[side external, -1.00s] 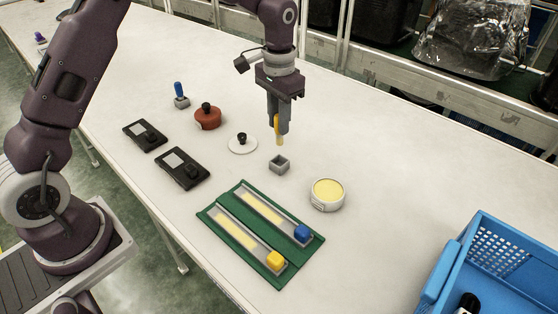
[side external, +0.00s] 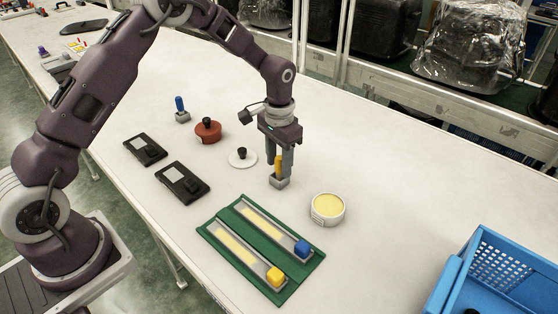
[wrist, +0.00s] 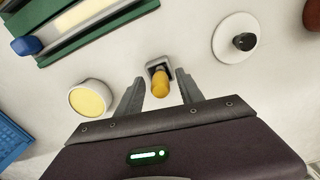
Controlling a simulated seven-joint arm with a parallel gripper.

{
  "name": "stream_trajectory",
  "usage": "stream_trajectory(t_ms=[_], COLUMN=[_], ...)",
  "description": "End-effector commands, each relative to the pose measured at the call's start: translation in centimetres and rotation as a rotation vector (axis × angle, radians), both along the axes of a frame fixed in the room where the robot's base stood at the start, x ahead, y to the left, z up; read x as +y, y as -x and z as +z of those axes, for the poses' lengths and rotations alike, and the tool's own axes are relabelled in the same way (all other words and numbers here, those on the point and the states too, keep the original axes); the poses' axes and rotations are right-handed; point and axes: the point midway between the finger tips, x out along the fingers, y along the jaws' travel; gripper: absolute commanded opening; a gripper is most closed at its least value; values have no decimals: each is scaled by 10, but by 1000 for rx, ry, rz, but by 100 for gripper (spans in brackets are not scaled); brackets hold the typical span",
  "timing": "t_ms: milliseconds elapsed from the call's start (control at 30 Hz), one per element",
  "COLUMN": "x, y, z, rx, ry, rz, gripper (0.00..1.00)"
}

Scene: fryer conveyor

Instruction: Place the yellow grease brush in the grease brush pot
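The yellow grease brush (side external: 279,168) stands about upright with its lower end in the small grey square pot (side external: 279,184). In the wrist view the brush's yellow handle (wrist: 160,86) rises from the pot (wrist: 154,63) toward the camera. My gripper (side external: 279,160) is low over the pot, pointing down. In the wrist view its two fingers (wrist: 159,80) are spread, with a gap on each side of the handle. The brush's lower end is hidden inside the pot.
A round tin with yellow content (side external: 327,208) is right of the pot. A white lid (side external: 236,160) and a red-brown pot (side external: 207,133) lie left. A green tray (side external: 212,237) is in front. A blue crate (side external: 440,283) is at lower right. The table behind is clear.

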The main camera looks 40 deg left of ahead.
Motion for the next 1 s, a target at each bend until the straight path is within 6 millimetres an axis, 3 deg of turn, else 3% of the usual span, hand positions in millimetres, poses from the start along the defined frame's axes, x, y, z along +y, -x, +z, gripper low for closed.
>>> stream_trajectory(t_ms=[267, 600, 700, 1000], x=[0, 0, 0, 0], y=[0, -1, -1, 1], z=[8, 95, 112, 126], rx=[-1, -4, -3, -2], ry=[0, 0, -1, -1], rz=[0, -1, -1, 0], gripper=[44, 44, 44, 44])
